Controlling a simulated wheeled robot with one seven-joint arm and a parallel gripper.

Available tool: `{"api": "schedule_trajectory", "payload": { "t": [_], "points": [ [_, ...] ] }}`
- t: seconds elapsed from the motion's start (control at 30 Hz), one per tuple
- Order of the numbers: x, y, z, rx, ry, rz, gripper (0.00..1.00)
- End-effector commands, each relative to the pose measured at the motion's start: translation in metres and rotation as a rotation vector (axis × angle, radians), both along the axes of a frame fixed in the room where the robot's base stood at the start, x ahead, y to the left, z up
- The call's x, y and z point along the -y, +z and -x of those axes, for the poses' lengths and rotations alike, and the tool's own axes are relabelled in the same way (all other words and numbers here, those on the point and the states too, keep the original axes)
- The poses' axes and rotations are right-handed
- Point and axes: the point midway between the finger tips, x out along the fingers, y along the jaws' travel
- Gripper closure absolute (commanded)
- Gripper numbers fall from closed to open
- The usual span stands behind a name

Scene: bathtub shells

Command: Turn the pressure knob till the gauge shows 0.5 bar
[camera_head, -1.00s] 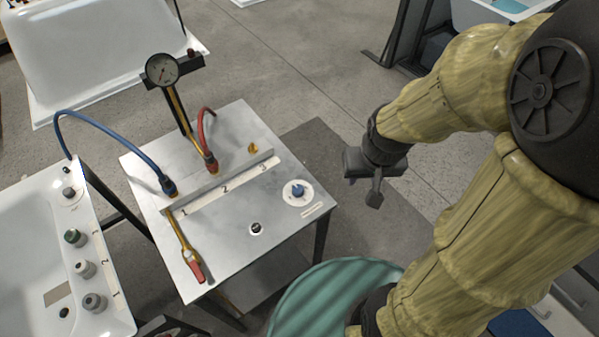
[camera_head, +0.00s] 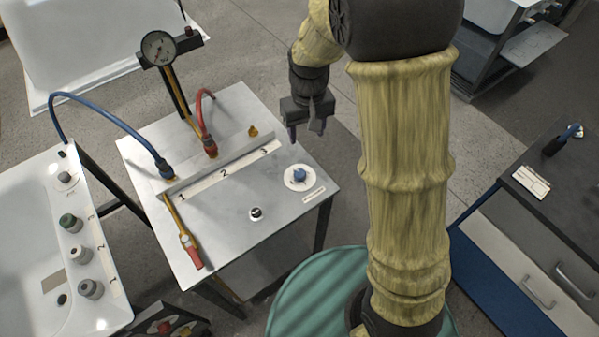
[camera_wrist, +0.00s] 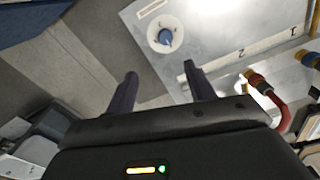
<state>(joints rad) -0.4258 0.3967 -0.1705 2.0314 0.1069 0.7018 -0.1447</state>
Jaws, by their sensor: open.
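The blue pressure knob (camera_head: 299,175) sits on a round white dial plate near the right corner of the metal table. In the wrist view the knob (camera_wrist: 165,37) is beyond my fingertips, near the top. The round gauge (camera_head: 158,48) stands on a post at the table's back; its needle is too small to read exactly. My gripper (camera_head: 306,133) is above the table's right back edge, behind the knob and apart from it. In the wrist view my gripper (camera_wrist: 160,80) has its two dark fingers spread with nothing between them.
The metal table (camera_head: 215,250) carries a blue hose (camera_head: 115,118), a red hose (camera_head: 203,110), a red-handled lever (camera_head: 190,250), a small black-and-white button (camera_head: 256,213) and a strip numbered 1 to 3. A white tub (camera_head: 30,225) with several knobs stands left. A dark cabinet (camera_head: 555,200) stands right.

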Motion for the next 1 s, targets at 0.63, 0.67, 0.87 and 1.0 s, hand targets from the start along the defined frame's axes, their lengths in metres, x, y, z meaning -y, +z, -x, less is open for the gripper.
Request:
{"api": "schedule_trajectory", "payload": {
  "t": [0.63,0.67,0.87,1.0],
  "points": [
    [-0.016,-0.019,-0.007,-0.021,0.039,0.010,0.46],
    [-0.016,-0.023,-0.007,-0.022,0.038,0.010,0.46],
    [-0.016,-0.056,-0.007,-0.024,0.038,0.011,0.46],
    [-0.016,-0.081,-0.007,-0.023,0.038,0.011,0.46]
  ]
}}
